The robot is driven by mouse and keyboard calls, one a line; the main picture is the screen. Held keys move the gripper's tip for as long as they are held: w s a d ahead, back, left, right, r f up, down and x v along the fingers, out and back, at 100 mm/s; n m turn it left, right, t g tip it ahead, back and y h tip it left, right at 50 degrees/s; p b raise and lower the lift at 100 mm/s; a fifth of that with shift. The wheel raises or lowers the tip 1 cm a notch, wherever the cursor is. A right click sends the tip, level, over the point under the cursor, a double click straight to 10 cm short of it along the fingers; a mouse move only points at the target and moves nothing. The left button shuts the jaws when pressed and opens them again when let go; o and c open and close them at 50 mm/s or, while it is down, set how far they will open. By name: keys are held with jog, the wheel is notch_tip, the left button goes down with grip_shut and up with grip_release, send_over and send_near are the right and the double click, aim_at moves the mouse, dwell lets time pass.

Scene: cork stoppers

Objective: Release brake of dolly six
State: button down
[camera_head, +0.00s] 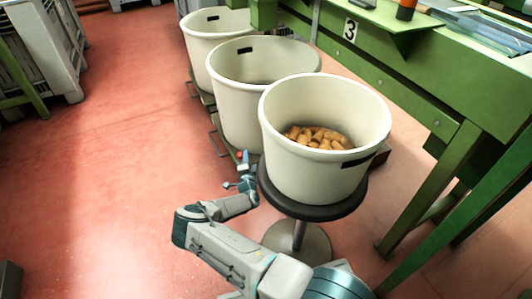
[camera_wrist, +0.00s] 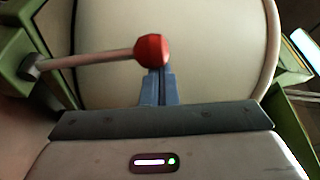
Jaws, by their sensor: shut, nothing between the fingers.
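A brake lever with a red ball knob (camera_wrist: 151,49) and a pale rod (camera_wrist: 88,61) crosses the upper left of the wrist view. The rod runs left to a green bracket (camera_wrist: 25,55). My gripper (camera_wrist: 160,72) is shut and empty, its blue fingertips just below and partly behind the knob; I cannot tell whether they touch it. In the head view my gripper (camera_head: 245,170) is low beside the middle tub (camera_head: 240,105), near the small red knob (camera_head: 239,154). That tub stands on a low green dolly, mostly hidden. No number six is readable.
A near tub (camera_head: 300,170) with corks (camera_head: 318,137) stands on a round black stool (camera_head: 310,209), close right of my gripper. A farther tub (camera_head: 205,42) stands behind. Red floor (camera_head: 120,150) is clear at left.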

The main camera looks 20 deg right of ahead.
jog(key=shift+s+a+f, duration=0.1)
jog(key=shift+a+f, duration=0.05)
jog(key=shift+a, duration=0.3)
jog(key=shift+s+a+f, duration=0.1)
jog(key=shift+a+f, duration=0.05)
jog(key=shift+a, duration=0.45)
jog(key=d+r+p, duration=0.3)
jog(key=d+p, duration=0.1)
jog(key=f+p+v, duration=0.1)
jog(key=p+v, duration=0.1)
jog(key=v, duration=0.7)
jog(key=shift+s+a+f, duration=0.2)
jog(key=shift+f, duration=0.25)
